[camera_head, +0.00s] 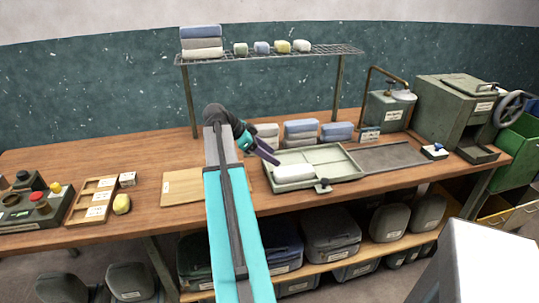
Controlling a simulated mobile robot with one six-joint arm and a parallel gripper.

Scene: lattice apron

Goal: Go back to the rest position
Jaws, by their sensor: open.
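My gripper (270,157) is at the end of my arm, which reaches over the wooden bench. It is open, with its dark fingers pointing down and right. Its tips are close above the left part of a pale green tray (340,161). A white rolled item (294,173) lies in the tray's front left compartment, just below and right of the fingertips. I cannot tell whether the fingers touch the tray.
A wire shelf (300,53) with folded cloths stands over the bench's back. Folded stacks (300,131) sit behind the tray. A green press (457,108) stands right. A wooden board (183,187), label tray (93,199) and control box (32,208) lie left.

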